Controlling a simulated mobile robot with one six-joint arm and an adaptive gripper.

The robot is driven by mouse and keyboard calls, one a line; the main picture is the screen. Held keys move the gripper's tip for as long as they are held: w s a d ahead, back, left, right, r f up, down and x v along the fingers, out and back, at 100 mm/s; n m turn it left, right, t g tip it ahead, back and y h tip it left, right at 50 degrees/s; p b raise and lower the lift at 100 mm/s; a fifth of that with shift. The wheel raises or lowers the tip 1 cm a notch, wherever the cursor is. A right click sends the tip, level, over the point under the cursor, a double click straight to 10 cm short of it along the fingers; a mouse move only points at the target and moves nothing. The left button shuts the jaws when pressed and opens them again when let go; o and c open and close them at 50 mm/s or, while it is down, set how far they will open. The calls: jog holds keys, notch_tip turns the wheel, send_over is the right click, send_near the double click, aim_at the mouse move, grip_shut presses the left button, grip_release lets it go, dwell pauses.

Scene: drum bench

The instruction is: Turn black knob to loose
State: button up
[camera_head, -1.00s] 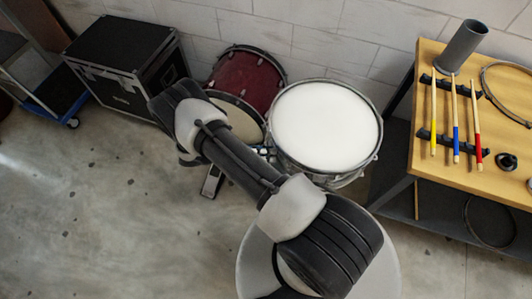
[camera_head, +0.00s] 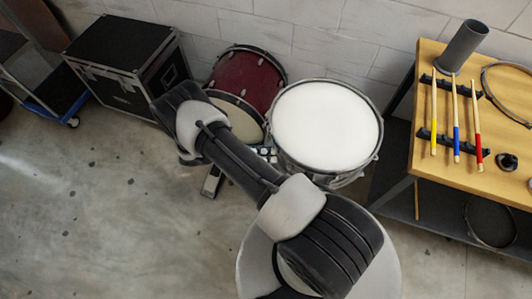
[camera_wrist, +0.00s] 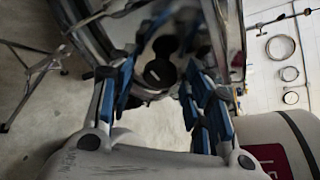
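My gripper (camera_wrist: 157,90) is open, with blue-padded fingers to the left and right of the knob. A gap shows between the fingers, and I cannot tell whether either pad touches the knob.
A red bass drum (camera_head: 245,80) stands behind the snare drum. A wooden bench (camera_head: 470,180) with drumsticks and a grey cylinder (camera_head: 461,46) is at right. A black case (camera_head: 122,62) stands at left. Floor (camera_head: 100,220) at lower left is open. A metal stand leg (camera_wrist: 42,70) shows in the wrist view.

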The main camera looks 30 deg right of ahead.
jog(key=shift+w+a, duration=0.1)
jog(key=v, duration=1.1)
jog(key=shift+a+r, duration=0.15)
jog(key=shift+a, duration=0.2)
jog(key=shift+w, duration=0.1)
